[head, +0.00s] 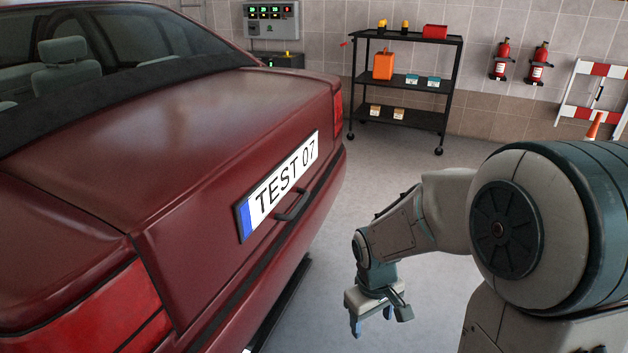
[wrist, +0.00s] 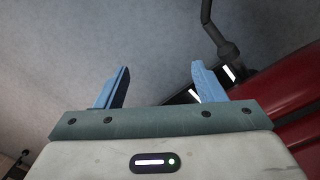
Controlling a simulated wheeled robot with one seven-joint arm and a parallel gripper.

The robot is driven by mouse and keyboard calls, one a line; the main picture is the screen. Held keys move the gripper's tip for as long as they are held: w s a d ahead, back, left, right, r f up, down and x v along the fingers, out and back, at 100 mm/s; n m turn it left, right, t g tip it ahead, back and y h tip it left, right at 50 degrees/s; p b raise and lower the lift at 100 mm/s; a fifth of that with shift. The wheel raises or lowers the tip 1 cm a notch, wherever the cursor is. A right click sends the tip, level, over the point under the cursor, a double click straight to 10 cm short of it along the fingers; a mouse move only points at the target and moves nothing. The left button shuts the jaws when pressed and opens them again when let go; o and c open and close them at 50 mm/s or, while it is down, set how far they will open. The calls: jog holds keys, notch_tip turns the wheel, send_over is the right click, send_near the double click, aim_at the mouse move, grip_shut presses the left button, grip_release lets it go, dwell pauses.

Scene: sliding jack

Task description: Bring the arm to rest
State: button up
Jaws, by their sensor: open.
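My gripper (head: 372,322) hangs at the end of my bent arm, to the right of the red car's rear bumper and apart from it. In the wrist view my gripper (wrist: 160,88) shows two blue fingers spread wide with nothing between them. Beyond them are the grey floor (wrist: 60,60) and, at the right, part of the red car body. The red car (head: 130,120) fills the left of the head view, with its trunk lid down, a plate reading TEST 07 (head: 285,185) and a dark handle (head: 292,206) below the plate.
A black wheeled shelf cart (head: 405,122) with orange and teal items stands by the back wall. Two fire extinguishers (head: 502,60) hang to its right. A striped barrier (head: 592,95) and an orange cone (head: 593,126) are at far right. Floor between car and cart is clear.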

jog(key=s+d+r+m+t+p, duration=0.1)
jog(key=s+r+m+p, duration=0.2)
jog(key=r, duration=0.9)
jog(key=s+d+r+m+t+p, duration=0.1)
jog(key=s+r+p, duration=0.5)
jog(key=r, duration=0.6)
jog(key=shift+s+d+m+t+y+p, duration=0.4)
jog(key=shift+m+p, duration=0.25)
jog(key=shift+m, duration=0.25)
jog(key=shift+w, duration=0.1)
jog(key=c, duration=0.6)
jog(key=shift+a, duration=0.1)
